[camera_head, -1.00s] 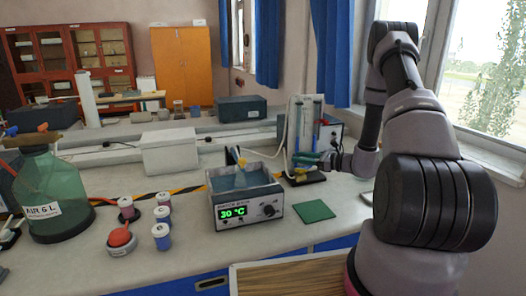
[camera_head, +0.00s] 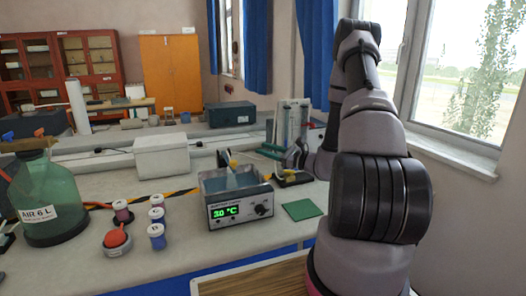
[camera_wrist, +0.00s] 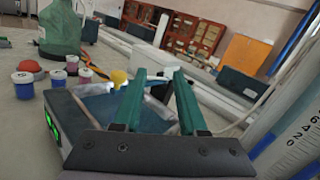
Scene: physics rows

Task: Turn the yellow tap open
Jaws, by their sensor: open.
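Two small yellow parts show in the head view. One (camera_head: 233,164) stands at the water bath (camera_head: 236,211); the other (camera_head: 289,174) is low on the black foot of the glass-tube apparatus (camera_head: 291,122). I cannot tell for sure which is the tap. My gripper (camera_head: 268,151), with green fingers, is between the bath and the apparatus, above the bench. In the wrist view my gripper (camera_wrist: 158,75) is open with nothing between its fingers. The bath's yellow part (camera_wrist: 119,77) shows there beyond the left finger, apart from it.
A white box (camera_head: 162,157) is behind the bath. A green mat (camera_head: 301,210) lies at front right. The window wall is close to my arm.

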